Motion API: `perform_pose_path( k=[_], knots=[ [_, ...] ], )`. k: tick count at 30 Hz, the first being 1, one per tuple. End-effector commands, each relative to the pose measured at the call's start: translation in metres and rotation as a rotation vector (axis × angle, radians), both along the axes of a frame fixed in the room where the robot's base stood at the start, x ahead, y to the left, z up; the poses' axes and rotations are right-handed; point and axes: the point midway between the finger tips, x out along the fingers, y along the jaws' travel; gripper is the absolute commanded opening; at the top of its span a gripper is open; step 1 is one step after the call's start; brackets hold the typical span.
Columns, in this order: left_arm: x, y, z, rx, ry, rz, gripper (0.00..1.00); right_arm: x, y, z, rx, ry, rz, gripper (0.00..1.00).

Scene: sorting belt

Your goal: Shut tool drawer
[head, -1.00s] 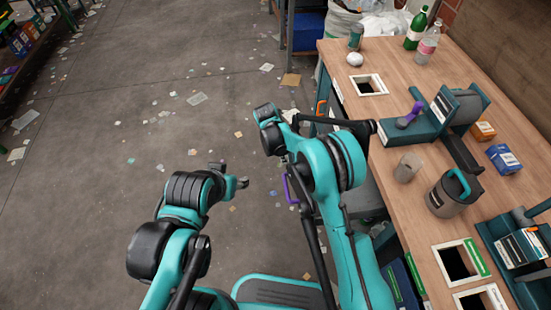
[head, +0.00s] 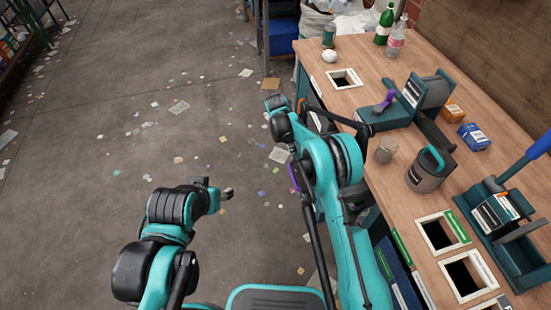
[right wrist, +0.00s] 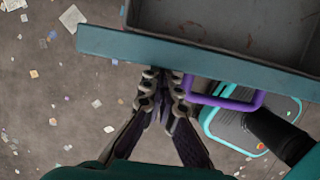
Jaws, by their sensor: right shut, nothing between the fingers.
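The tool drawer is open under the bench. In the right wrist view its teal front (right wrist: 215,58) crosses the picture, with the bare grey inside (right wrist: 240,18) behind it. Its purple handle (right wrist: 228,98) sits right of the fingers; it also shows in the head view (head: 294,177), beside my right arm. My right gripper (right wrist: 163,76) is shut and empty, its fingertips at the front's lower edge, left of the handle; I cannot tell if they touch. In the head view my right arm hides much of the drawer. My left gripper (head: 222,190) hangs over the floor, away from the drawer.
The wooden bench (head: 345,105) runs along the right. It carries bottles, a grey canister with a teal handle (head: 430,170), a teal device (head: 405,100), small boxes and framed openings. The floor (head: 110,140) at left is open, with scattered scraps.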

Motion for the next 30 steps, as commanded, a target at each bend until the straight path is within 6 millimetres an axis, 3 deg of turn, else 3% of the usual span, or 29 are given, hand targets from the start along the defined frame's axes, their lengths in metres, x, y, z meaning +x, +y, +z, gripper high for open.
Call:
perform_pose_path(
  k=[1, 6, 15, 21, 30],
  knots=[
    [0.000, 0.000, 0.001, 0.000, 0.000, 0.000, 0.49, 0.008, -0.018, 0.000, -0.001, -0.001, -0.007, 0.00],
    [0.001, 0.000, 0.002, 0.000, 0.000, 0.000, 0.49, 0.025, -0.069, 0.000, -0.001, -0.001, -0.006, 0.00],
    [0.000, 0.000, 0.003, 0.000, 0.000, 0.000, 0.49, 0.048, -0.139, 0.000, 0.000, 0.000, -0.004, 0.00],
    [0.000, 0.000, 0.003, 0.000, 0.000, 0.000, 0.49, 0.056, -0.163, 0.000, 0.000, 0.000, -0.002, 0.00],
    [0.000, 0.000, 0.003, 0.000, 0.000, 0.000, 0.49, 0.059, -0.171, 0.000, -0.002, -0.002, -0.001, 0.00]
  ],
)
